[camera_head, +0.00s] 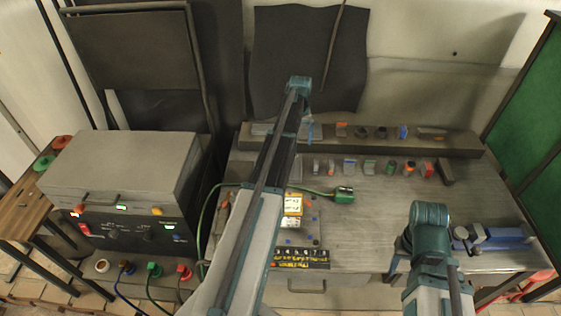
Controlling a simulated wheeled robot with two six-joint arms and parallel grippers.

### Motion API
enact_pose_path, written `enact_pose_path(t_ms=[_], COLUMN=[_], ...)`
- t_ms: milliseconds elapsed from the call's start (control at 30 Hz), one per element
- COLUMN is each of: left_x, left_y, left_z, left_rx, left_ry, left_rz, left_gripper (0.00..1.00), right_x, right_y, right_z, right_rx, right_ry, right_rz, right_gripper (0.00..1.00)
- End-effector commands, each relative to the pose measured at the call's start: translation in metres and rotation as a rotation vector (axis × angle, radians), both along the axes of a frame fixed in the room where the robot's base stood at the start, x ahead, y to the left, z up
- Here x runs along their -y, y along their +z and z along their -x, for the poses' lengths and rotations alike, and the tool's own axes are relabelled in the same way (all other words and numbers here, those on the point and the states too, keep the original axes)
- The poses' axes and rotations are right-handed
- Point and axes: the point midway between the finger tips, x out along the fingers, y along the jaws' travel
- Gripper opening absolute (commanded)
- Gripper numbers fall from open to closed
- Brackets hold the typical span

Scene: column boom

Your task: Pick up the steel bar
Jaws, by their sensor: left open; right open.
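A short dark grey bar-like block (446,172) lies on the metal workbench (390,225) at the right end of a row of small parts. A flat grey-brown piece (432,132) lies on the raised ledge behind it. I cannot tell for sure which of them is the steel bar. My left arm reaches up across the middle of the view, left of both pieces. My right arm is bent at the front right, nearer to me than both. I cannot make out the jaws of either gripper, and nothing is seen held.
Several small coloured parts stand in rows on the bench and ledge. A green connector (344,195) with a cable lies mid-bench. A blue vise (490,236) sits at the right. A grey machine (122,170) stands left. Bare bench lies between the parts and the vise.

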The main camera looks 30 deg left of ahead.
Motion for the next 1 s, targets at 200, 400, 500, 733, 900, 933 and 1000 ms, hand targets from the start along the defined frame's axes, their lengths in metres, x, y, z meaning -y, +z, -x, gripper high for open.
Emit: enact_pose_path(t_ms=[200,400,500,733,900,933,1000], left_x=[-0.003,-0.003,-0.003,-0.002,-0.002,-0.002,-0.002], left_y=[-0.002,-0.017,-0.03,-0.062,-0.083,-0.085,-0.087], left_z=[0.0,0.0,0.0,0.0,0.0,0.0,0.0], left_rx=[0.001,0.001,0.001,0.001,0.001,0.001,0.001], left_ry=[0.005,0.004,0.004,0.004,0.004,0.004,0.004], left_rz=[0.0,0.0,0.001,0.001,0.001,0.001,0.001], left_gripper=[1.0,1.0,1.0,1.0,1.0,1.0,1.0], right_x=[0.0,0.0,0.0,0.0,0.0,0.0,0.0], right_y=[-0.001,-0.017,-0.03,-0.062,-0.083,-0.085,-0.087], right_z=[0.0,0.0,0.0,0.0,0.0,0.0,0.0], right_rx=[0.0,0.0,0.0,0.0,0.0,0.0,0.0], right_ry=[0.0,0.001,0.002,0.001,0.0,0.0,0.0], right_rz=[0.0,0.0,0.0,0.001,0.001,0.001,0.001], right_gripper=[0.5,0.5,0.5,0.5,0.5,0.5,0.5])
